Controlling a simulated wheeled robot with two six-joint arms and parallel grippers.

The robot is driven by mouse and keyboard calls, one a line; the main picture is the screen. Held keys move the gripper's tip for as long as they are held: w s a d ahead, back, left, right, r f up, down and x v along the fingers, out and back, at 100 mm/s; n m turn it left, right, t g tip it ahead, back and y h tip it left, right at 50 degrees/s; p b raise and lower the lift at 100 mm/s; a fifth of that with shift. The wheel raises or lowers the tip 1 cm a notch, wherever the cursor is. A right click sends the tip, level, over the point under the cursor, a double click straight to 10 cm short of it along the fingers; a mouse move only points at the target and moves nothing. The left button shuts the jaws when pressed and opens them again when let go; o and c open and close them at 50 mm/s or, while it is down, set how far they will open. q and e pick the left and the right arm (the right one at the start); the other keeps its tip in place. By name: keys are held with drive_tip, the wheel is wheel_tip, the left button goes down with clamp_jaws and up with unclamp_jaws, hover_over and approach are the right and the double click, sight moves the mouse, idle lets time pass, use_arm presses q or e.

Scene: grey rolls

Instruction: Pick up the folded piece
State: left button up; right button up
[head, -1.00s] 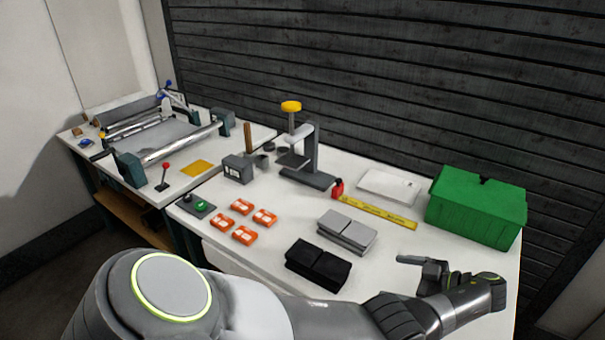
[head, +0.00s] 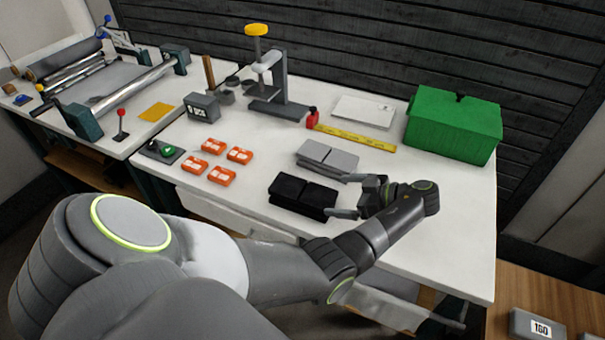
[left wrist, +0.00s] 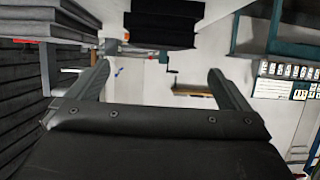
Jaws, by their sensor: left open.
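Two folded pieces lie on the white table, a black one (head: 303,192) in front and a grey one (head: 328,156) just behind it. My left gripper (head: 338,196) is open, its fingers pointing left at the right end of the black piece. Whether a finger touches it I cannot tell. In the left wrist view, the black piece (left wrist: 163,22) shows at the top, beyond and between the open fingers (left wrist: 158,67), with nothing between them. The grey piece (left wrist: 45,25) is at upper left there. My right gripper is not in view.
A green box (head: 453,125) stands at the back right. A yellow ruler (head: 355,138) and a white packet (head: 363,112) lie behind the grey piece. Several orange blocks (head: 221,175) and a press (head: 278,90) are to the left. The table's right front is clear.

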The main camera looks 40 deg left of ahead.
sight(306, 191)
use_arm(q)
drive_tip(key=b+x, duration=0.2)
drive_tip(key=x, duration=0.1)
drive_tip(key=shift+a+f+b, duration=0.2)
drive_tip(key=shift+f+b, duration=0.1)
drive_tip(key=shift+b, duration=0.1)
drive_tip(key=shift+s+a+f+b, duration=0.15)
drive_tip(key=shift+a+b, duration=0.3)
drive_tip(key=shift+a, duration=0.2)
drive_tip(key=shift+s+a+f+b, duration=0.15)
drive_tip(key=shift+a+b, duration=0.3)
drive_tip(key=shift+a, duration=0.05)
drive_tip(key=b+x, duration=0.1)
drive_tip(key=x, duration=0.1)
drive_tip(key=b+x, duration=0.2)
drive_tip(key=shift+s+a, duration=0.1)
drive_tip(key=shift+a, duration=0.15)
drive_tip(key=shift+r, duration=0.25)
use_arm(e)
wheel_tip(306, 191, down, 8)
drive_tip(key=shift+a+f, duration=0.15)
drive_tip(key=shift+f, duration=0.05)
use_arm(q)
drive_tip(key=c, duration=1)
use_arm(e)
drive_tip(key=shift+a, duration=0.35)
use_arm(q)
drive_tip(key=shift+r, duration=0.2)
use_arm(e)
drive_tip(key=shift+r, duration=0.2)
